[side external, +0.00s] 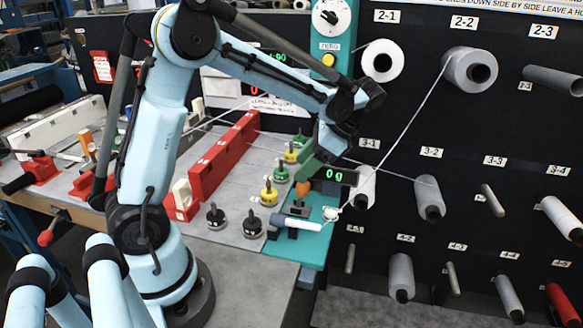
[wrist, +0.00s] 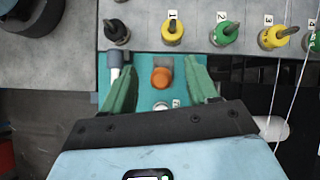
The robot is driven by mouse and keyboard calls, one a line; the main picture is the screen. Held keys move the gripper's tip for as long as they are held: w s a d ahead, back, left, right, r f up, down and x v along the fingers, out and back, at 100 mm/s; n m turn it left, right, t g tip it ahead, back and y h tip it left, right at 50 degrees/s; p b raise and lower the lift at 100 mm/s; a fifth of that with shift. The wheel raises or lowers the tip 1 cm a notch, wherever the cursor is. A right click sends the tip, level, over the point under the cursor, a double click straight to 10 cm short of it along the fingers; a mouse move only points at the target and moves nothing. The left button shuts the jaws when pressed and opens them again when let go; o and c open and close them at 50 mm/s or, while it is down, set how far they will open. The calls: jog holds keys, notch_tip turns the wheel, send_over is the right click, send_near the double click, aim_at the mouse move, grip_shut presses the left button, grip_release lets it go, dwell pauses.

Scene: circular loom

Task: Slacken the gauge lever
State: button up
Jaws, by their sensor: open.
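The teal gauge panel (side external: 312,245) stands at the edge of the grey bench top, with a display (side external: 335,175) reading 0 g. A pale lever handle (side external: 300,223) with a dark blue-grey end lies across it. The handle also shows in the wrist view (wrist: 114,62), beside the left finger. An orange knob (side external: 303,188) sits on the panel; in the wrist view the knob (wrist: 162,77) appears between my fingers. My gripper (side external: 308,168) has green fingers, spread apart and empty, over the panel. In the wrist view my gripper (wrist: 160,70) points toward the panel. I cannot tell whether a finger touches the handle.
Several black, yellow and green pegs (side external: 269,192) line the bench near the panel. A long red block (side external: 222,155) stands behind them. White threads run from a spool (side external: 470,70) on the black board to the right, past the panel. Spools and bare pins fill the board.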

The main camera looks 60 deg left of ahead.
jog(key=shift+r, duration=0.7)
jog(key=shift+s+a, duration=0.1)
jog(key=shift+a, duration=0.1)
jog(key=c, duration=0.3)
jog(key=s+a+n+h, duration=0.1)
jog(key=a+n+t+h, duration=0.1)
jog(key=n, duration=0.1)
jog(key=s+a+r+n+h, duration=0.1)
jog(key=a, duration=0.1)
jog(key=shift+s+n+t+h, duration=0.3)
jog(key=shift+s, duration=0.05)
jog(key=c, duration=0.8)
jog(key=s+a+r+n+t+h, duration=0.3)
jog(key=a+r+n+t, duration=0.1)
jog(key=n, duration=0.5)
jog(key=shift+s+a+t+h, duration=0.3)
jog(key=shift+t+h, duration=0.1)
jog(key=shift+t, duration=0.5)
jog(key=x, duration=0.9)
jog(key=shift+w+f, duration=0.15)
jog(key=shift+f, duration=0.1)
jog(key=shift+w+d+f, duration=0.3)
jog(key=shift+w+d, duration=0.25)
jog(key=shift+d, duration=0.3)
jog(key=shift+w+d+f, duration=0.3)
jog(key=shift+w+d, duration=0.25)
jog(key=shift+d, duration=0.35)
